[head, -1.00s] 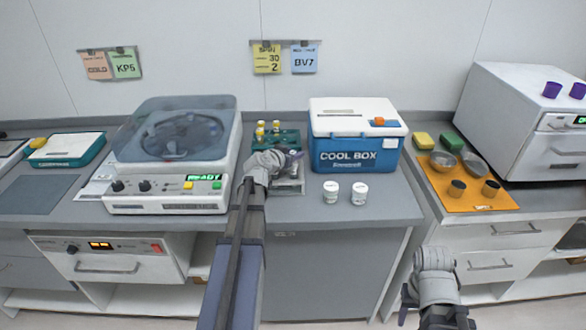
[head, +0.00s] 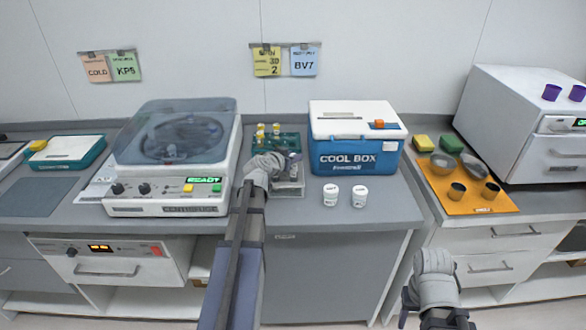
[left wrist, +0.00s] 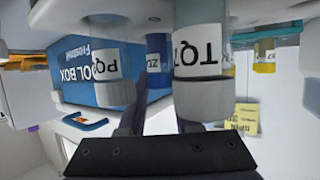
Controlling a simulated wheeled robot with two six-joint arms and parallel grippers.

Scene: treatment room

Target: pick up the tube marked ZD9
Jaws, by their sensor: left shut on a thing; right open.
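My left gripper (head: 284,160) is over the tube rack area beside the cool box. In the left wrist view it (left wrist: 160,115) is shut on a slim tube (left wrist: 156,62) whose partly hidden label starts with ZD. A tube marked TQ7 (left wrist: 200,50) stands close in front and covers part of that tube and one finger. A tube with a label starting PQ (left wrist: 112,62) is on the other side. In the head view the arm hides most of these tubes. My right gripper (head: 437,308) is open and empty, low in front of the counter.
A teal rack (head: 290,142) with yellow-capped tubes (head: 268,130) stands behind the left gripper. The cool box (head: 355,148) is just to its right, a centrifuge (head: 172,165) to its left. Two white jars (head: 345,196) stand in front of the cool box.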

